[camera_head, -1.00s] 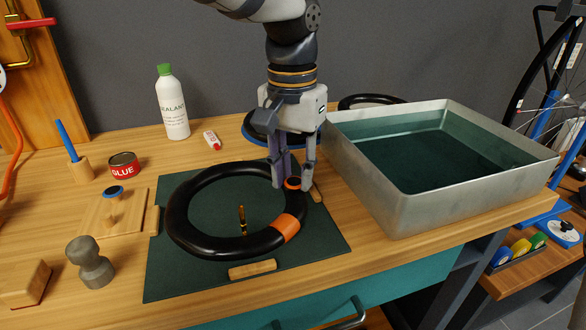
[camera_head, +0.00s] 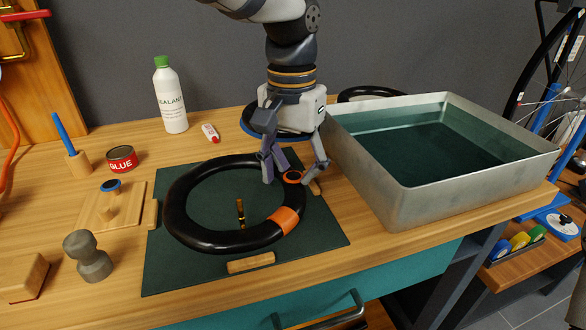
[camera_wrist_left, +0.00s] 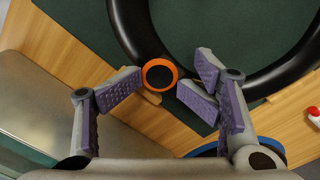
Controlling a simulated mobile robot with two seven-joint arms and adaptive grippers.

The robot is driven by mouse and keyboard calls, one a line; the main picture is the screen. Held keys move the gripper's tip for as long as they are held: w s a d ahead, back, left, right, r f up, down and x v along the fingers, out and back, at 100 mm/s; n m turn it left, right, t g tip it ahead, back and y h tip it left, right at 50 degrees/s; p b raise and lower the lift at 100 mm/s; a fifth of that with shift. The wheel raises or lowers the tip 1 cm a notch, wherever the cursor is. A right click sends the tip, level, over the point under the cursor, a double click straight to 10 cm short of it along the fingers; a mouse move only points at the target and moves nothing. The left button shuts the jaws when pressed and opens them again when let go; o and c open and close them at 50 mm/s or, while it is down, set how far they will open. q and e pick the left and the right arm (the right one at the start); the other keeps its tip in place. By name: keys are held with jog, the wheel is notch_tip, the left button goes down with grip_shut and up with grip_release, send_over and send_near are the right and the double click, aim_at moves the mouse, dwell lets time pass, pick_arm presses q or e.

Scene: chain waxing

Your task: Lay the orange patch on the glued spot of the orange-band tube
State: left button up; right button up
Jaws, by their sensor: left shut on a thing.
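The orange patch (camera_head: 292,177), a dark disc with an orange rim, is at the right side of the black tube (camera_head: 185,226); it also shows in the left wrist view (camera_wrist_left: 160,74). It overlaps the tube's edge in view; I cannot tell whether it rests on it. The tube lies on the green mat, its orange band (camera_head: 286,220) at the lower right. My left gripper (camera_head: 293,178) is over the patch, its fingertips on either side of the orange rim in the wrist view, shut on it. The glued spot cannot be made out. My right gripper is not in view.
A metal water tray (camera_head: 381,205) stands right of the green mat (camera_head: 180,275). A sealant bottle (camera_head: 170,98), a glue tin (camera_head: 122,158) and a blue-rimmed patch (camera_head: 110,186) are to the left. A grey roller-like piece (camera_head: 88,258) stands at front left. Wooden blocks edge the mat.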

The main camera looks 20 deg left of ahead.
aim_at(292, 175)
pick_arm(q)
jog(key=shift+f, duration=0.1)
notch_tip(292, 175, up, 14)
jog(key=shift+f+b, duration=0.25)
jog(key=shift+b, duration=0.05)
